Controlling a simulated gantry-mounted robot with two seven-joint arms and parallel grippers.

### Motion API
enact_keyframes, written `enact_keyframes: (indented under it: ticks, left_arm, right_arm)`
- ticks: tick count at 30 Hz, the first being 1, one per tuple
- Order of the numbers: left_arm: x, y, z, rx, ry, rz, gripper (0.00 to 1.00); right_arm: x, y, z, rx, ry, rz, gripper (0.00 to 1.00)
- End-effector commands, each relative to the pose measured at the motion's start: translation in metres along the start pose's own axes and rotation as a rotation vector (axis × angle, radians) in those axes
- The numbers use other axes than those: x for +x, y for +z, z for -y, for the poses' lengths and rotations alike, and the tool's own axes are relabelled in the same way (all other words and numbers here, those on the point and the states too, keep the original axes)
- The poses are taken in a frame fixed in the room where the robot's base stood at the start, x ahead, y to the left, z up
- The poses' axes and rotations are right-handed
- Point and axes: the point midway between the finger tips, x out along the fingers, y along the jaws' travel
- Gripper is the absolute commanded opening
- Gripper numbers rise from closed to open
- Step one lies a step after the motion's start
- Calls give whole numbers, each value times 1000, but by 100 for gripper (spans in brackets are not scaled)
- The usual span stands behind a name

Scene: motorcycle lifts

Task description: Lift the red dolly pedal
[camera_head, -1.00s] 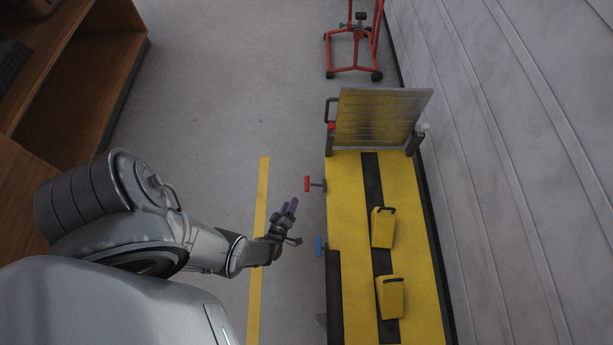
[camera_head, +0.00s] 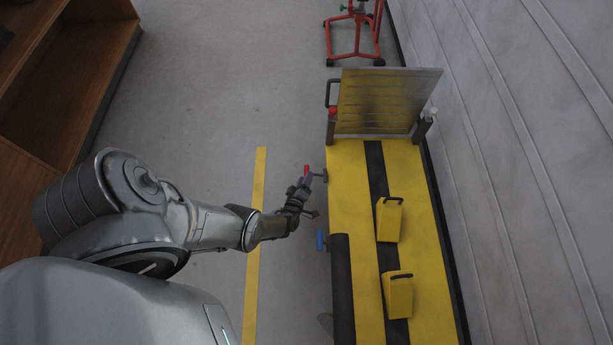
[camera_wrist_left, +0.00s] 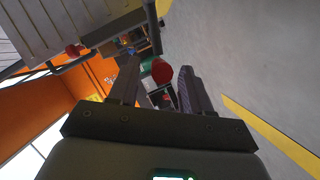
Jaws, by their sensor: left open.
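The red pedal (camera_head: 307,169) sticks out from the left side of the yellow lift platform (camera_head: 348,185), partly hidden behind my left gripper (camera_head: 303,181). My left gripper is open, with its fingers right at the near end of the red pedal. In the left wrist view the red pedal's round end (camera_wrist_left: 162,71) shows between the two spread fingers (camera_wrist_left: 159,82). I cannot tell whether they touch it. A blue pedal (camera_head: 321,240) sits on the same side of the lift, nearer. My right gripper is not in view.
Two yellow blocks with black handles (camera_head: 389,222) stand on the lift. A tilted plate (camera_head: 385,100) stands at its far end, and a red wheeled stand (camera_head: 352,45) is beyond. The grey wall (camera_head: 530,150) borders the right. Floor left of the lift is clear.

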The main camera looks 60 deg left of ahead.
Motion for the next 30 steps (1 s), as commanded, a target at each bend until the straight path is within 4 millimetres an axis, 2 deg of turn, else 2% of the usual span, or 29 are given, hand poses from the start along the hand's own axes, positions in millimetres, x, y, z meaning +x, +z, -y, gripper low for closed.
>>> enact_keyframes:
  ticks: [1, 6, 17, 20, 27, 30]
  left_arm:
    - [7, 2, 2, -1, 1, 0, 48]
    - [19, 1, 1, 0, 0, 0, 48]
    - [22, 0, 0, 0, 0, 1, 48]
    - [22, 0, 0, 0, 0, 1, 36]
    - [22, 0, 0, -1, 0, 1, 0]
    - [22, 0, 0, -1, 0, 1, 0]
  right_arm:
    - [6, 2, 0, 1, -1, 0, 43]
    - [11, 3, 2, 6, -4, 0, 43]
    - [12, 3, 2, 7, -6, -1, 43]
    - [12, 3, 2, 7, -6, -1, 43]
    - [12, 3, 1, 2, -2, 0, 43]
    - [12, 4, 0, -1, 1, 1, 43]
